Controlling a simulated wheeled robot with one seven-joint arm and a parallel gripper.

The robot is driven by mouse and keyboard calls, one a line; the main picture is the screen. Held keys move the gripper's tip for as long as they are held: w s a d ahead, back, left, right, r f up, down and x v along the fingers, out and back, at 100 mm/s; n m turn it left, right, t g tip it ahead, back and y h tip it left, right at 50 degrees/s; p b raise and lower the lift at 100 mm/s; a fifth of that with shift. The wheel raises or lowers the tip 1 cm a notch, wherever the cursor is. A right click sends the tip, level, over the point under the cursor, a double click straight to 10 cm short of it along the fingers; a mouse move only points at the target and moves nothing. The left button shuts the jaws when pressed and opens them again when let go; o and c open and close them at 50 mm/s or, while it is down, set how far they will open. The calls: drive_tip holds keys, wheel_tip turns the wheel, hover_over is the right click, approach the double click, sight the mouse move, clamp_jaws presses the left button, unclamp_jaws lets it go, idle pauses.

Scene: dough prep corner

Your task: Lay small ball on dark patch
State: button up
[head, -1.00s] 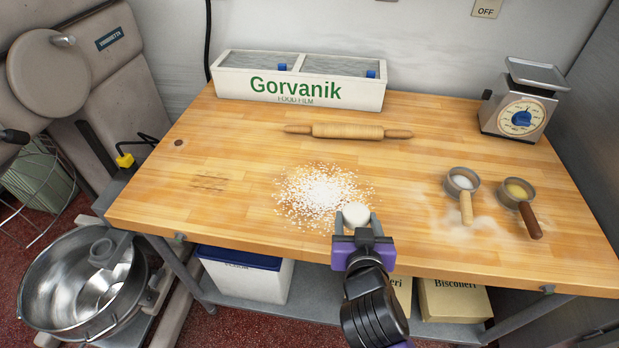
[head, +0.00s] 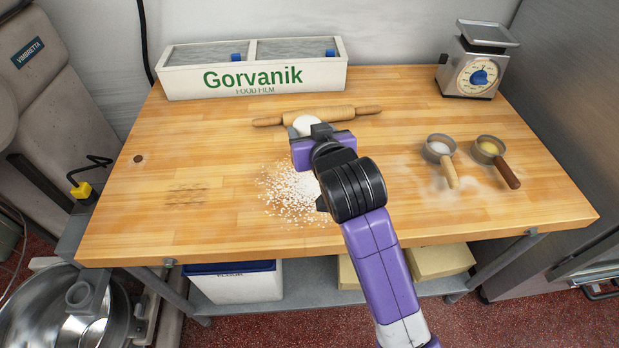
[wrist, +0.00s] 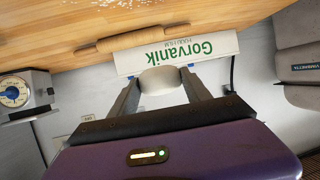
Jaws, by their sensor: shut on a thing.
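A small white ball (head: 306,123) is held between the fingers of my gripper (head: 308,128). In the head view it overlaps the rolling pin's left part; its height above the table is hard to judge. In the wrist view the pale ball (wrist: 158,80) sits between both fingertips of my gripper (wrist: 160,84). A small dark round spot (head: 138,159) lies on the wooden table (head: 215,140) at the left. A patch of brownish streaks (head: 187,195) lies nearer the front; I cannot tell which mark is the dark patch. Both marks are bare, left of my gripper.
White flour (head: 290,195) is scattered mid-table beneath my arm. A rolling pin (head: 350,111) lies behind it. A white film box (head: 180,80) stands at the back, a scale (head: 472,70) at back right. Two handled cups (head: 438,149) (head: 488,149) stand right. The left table area is clear.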

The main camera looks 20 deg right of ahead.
sight(308, 179)
wheel_tip(308, 179, down, 15)
drive_tip(key=shift+p, duration=0.3)
idle(0.3)
drive_tip(key=shift+s+f+b, duration=0.15)
drive_tip(key=shift+f+b, duration=0.45)
drive_tip(key=shift+f, duration=0.15)
drive_tip(key=o, duration=1.5)
drive_tip(key=shift+s+f, duration=0.1)
drive_tip(key=shift+f, duration=0.1)
drive_tip(key=shift+c, duration=0.2)
drive_tip(key=shift+r, duration=0.1)
drive_tip(key=shift+r+p, duration=0.25)
drive_tip(key=shift+p, duration=0.1)
drive_tip(key=v, duration=0.6)
drive_tip(key=r+b+v, duration=0.1)
drive_tip(key=v, duration=0.5)
drive_tip(key=shift+w, duration=0.2)
